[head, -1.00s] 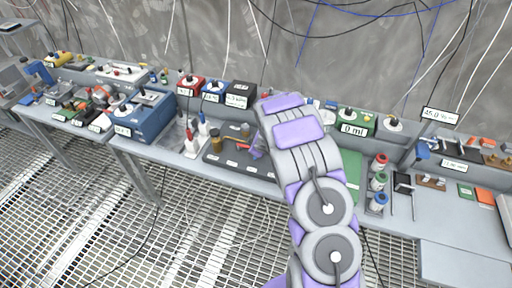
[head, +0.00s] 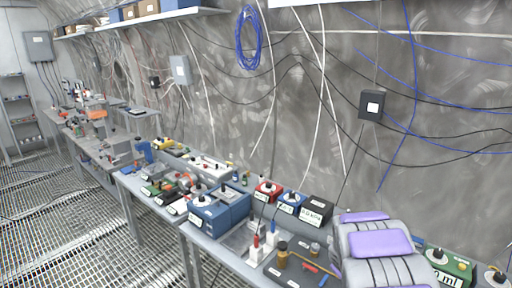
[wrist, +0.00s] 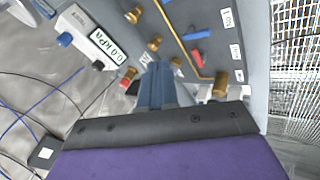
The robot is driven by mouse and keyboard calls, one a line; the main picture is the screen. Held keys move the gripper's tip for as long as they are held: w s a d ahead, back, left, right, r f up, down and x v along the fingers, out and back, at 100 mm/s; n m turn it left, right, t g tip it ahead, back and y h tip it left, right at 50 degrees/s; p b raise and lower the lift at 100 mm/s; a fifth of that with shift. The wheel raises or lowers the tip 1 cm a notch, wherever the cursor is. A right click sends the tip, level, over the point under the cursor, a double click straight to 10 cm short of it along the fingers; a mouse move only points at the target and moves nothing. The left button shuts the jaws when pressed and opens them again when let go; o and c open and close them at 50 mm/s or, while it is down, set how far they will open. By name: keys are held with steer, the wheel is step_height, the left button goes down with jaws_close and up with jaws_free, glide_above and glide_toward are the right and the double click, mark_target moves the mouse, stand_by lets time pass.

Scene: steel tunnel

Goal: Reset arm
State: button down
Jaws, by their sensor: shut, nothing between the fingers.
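My arm (head: 380,248), grey with purple pads, rises at the bottom right of the head view, in front of the workbench and its instruments. Its fingers are hidden there behind the arm. In the wrist view my gripper (wrist: 157,88) shows as two blue-grey fingers pressed together, with nothing between them. The fingers point over a grey board (wrist: 200,15) with brass fittings and small red and blue pieces. I cannot tell how far the fingertips are from the board.
A workbench runs along the wall with a blue box (head: 218,212), a red meter (head: 267,191), a black meter (head: 316,211) and a green meter (head: 450,267). A gauge reading 0.0 kPa (wrist: 104,40) lies near my gripper. Cables hang on the wall. The grating floor (head: 70,225) at left is open.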

steer(key=s+a+r+m+g+b, duration=0.1)
steer(key=s+a+r+m+g, duration=0.15)
steer(key=s, duration=0.65)
steer(key=s+a+r+m+g+b, duration=0.15)
steer(key=s+r, duration=0.25)
steer(key=s, duration=0.6)
steer(key=s+a+r+m+g+b, duration=0.1)
steer(key=s+a+r+m, duration=0.2)
steer(key=s, duration=0.6)
steer(key=s+a+g+y+b, duration=0.1)
steer(key=s+a, duration=0.4)
steer(key=s, duration=0.4)
steer(key=s+a+n+g+y, duration=0.1)
steer(key=s+a, duration=0.3)
steer(key=s, duration=0.4)
steer(key=shift+s+a+r+g+y+b, duration=0.35)
steer(key=shift+g+y, duration=0.15)
steer(key=shift+y, duration=0.1)
